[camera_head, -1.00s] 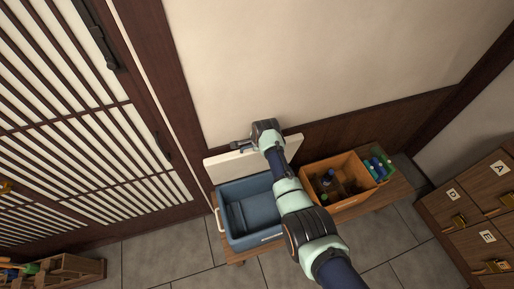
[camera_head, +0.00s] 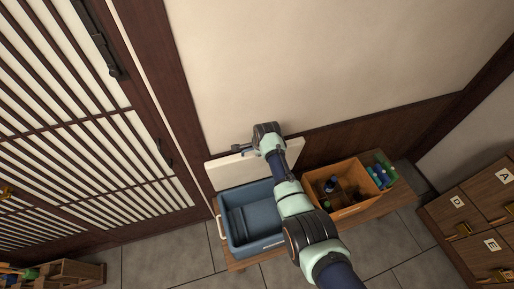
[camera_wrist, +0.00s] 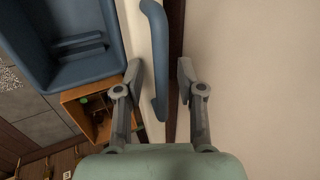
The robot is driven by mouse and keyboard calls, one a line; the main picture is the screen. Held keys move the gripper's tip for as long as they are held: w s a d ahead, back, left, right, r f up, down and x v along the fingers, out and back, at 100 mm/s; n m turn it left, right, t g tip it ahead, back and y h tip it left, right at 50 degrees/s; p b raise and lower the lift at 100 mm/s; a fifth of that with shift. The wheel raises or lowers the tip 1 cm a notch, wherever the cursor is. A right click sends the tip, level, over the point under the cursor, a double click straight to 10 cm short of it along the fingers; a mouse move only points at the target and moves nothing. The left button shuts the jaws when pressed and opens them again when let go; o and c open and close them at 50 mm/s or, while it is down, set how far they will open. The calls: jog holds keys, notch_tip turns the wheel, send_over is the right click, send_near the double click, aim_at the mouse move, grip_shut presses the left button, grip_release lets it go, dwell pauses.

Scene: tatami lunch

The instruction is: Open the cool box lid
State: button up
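The cool box (camera_head: 252,238) is a blue tub on a low wooden bench, its inside open to view and empty apart from a moulded step. Its white lid (camera_head: 228,172) stands raised at the back, by the wall. In the wrist view the box (camera_wrist: 72,70) is at upper left, and the lid (camera_wrist: 133,30) shows as a pale strip edge-on. A blue handle (camera_wrist: 154,50) runs along the lid. My gripper (camera_wrist: 159,78) is open, its fingers apart on either side of the lid edge and handle. In the head view my gripper (camera_head: 243,148) is at the lid's top edge.
An orange crate (camera_head: 360,204) with bottles stands right of the box, and a green bottle holder (camera_head: 384,168) beyond it. The wall is close behind the lid. Wooden lockers (camera_head: 470,228) stand at right, a slatted door (camera_head: 80,130) at left.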

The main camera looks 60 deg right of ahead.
jog(key=v, duration=1.2)
dwell(0.4)
jog(key=w+a+r+n+t+p, duration=0.25)
jog(key=a+r+n, duration=0.2)
jog(key=a, duration=0.35)
jog(key=w+a+r+n+t+p, duration=0.1)
jog(key=w+a+r+n, duration=0.3)
jog(key=a, duration=0.5)
jog(key=w+a+r+n+t+p, duration=0.1)
jog(key=w+a+r+n+p, duration=0.15)
jog(key=a+n, duration=0.4)
jog(key=s+a+r+n+t+y, duration=0.1)
jog(key=s+a+r+n, duration=0.1)
jog(key=a, duration=0.5)
jog(key=s+a+r+n+t+y+p, duration=0.1)
jog(key=s+a+r+n+t, duration=0.1)
jog(key=a+r+n, duration=0.3)
jog(key=s+a+r+n+t+y+p, duration=0.1)
jog(key=a+r+n, duration=0.3)
jog(key=a, duration=0.7)
jog(key=shift+s+n+t+y, duration=0.35)
jog(key=shift+s+n, duration=0.15)
jog(key=shift+s, duration=0.3)
